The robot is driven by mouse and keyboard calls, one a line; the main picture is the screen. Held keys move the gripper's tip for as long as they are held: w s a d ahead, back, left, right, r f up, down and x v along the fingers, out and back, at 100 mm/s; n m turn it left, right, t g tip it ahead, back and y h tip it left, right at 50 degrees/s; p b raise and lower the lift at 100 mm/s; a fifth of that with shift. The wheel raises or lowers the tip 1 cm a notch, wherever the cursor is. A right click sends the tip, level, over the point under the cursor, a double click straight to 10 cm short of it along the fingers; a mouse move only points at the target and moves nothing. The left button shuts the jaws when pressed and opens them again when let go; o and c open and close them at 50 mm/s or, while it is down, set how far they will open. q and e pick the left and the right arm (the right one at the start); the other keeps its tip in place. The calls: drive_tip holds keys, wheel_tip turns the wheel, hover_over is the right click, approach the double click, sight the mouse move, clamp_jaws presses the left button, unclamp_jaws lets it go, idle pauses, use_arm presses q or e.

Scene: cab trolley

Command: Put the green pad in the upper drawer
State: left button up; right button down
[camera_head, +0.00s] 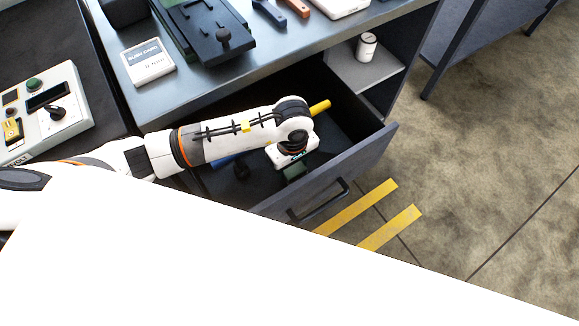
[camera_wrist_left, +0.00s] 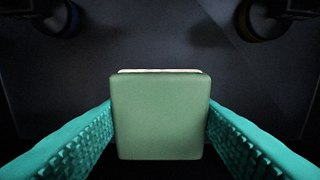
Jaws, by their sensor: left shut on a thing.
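The green pad (camera_wrist_left: 160,116) sits between the two teal fingers of my left gripper (camera_wrist_left: 160,108) in the left wrist view, with a thin white layer at its far edge. In the head view the left arm reaches over the open drawer (camera_head: 345,172) and the gripper (camera_head: 293,168) points down inside it. A small part of the green pad (camera_head: 294,174) shows below the white wrist. I cannot tell whether the pad touches the drawer floor (camera_wrist_left: 160,45). My right gripper is not in view.
A yellow-ended thing (camera_head: 320,107) and a blue thing (camera_head: 222,161) show beside my arm at the drawer. A white can (camera_head: 366,46) stands on a shelf behind. The worktop holds a white labelled box (camera_head: 148,62). A control box (camera_head: 42,112) stands at the left.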

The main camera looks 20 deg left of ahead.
sight(292, 173)
use_arm(q)
drive_tip(key=shift+f, duration=1.95)
drive_tip(key=shift+f, duration=0.2)
drive_tip(key=o, duration=1)
drive_tip(key=shift+r, duration=0.1)
wheel_tip(292, 173, up, 12)
drive_tip(key=shift+r, duration=0.15)
